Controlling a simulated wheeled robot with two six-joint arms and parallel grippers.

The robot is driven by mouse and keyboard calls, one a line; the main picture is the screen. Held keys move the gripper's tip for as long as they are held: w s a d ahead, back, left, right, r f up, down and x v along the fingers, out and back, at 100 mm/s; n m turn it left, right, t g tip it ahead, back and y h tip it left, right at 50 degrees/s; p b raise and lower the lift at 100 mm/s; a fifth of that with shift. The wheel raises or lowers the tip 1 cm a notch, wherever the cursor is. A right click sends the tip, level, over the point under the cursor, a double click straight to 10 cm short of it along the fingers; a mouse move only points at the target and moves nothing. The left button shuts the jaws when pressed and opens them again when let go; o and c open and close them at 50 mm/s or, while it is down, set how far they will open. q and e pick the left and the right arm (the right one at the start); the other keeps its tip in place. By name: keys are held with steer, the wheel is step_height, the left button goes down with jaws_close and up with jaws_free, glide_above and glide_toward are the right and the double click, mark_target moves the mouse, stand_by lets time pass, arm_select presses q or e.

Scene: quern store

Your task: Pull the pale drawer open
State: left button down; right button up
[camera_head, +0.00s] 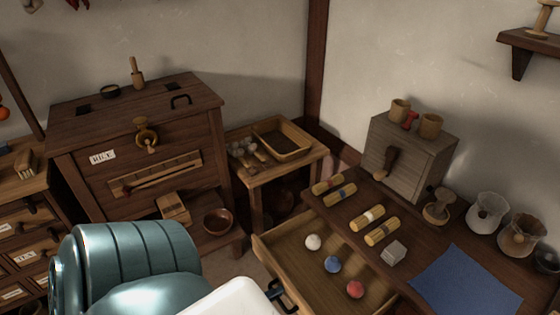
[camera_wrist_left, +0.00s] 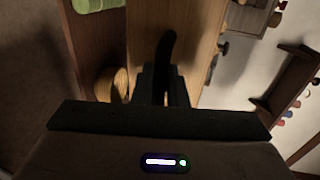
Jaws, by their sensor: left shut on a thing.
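The pale drawer (camera_head: 268,254) sticks out of the dark table at the right in the head view, standing open. A white ball (camera_head: 313,242), a blue ball (camera_head: 333,264) and a red ball (camera_head: 355,289) lie inside it. My left gripper (camera_head: 277,290) is at the drawer's front, mostly hidden by my own white arm link. In the left wrist view, my left gripper (camera_wrist_left: 165,86) is shut on the dark drawer handle (camera_wrist_left: 166,48), with the pale drawer front (camera_wrist_left: 200,35) behind it. My right gripper is not in view.
The table above the drawer holds several yellow rolls (camera_head: 368,218), a grey block (camera_head: 394,252), a blue cloth (camera_head: 465,282) and glass jars (camera_head: 487,212). A grey wooden box (camera_head: 420,150) stands behind. A dark cabinet (camera_head: 135,130) and a side table (camera_head: 309,161) stand left.

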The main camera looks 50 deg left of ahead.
arm_select(q)
steer(key=shift+s, duration=0.4)
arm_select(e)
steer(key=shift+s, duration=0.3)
arm_select(q)
steer(key=c, duration=1.8)
jaws_free()
steer(key=v, duration=1)
steer(key=shift+s+a, duration=0.15)
steer(key=shift+s, duration=0.15)
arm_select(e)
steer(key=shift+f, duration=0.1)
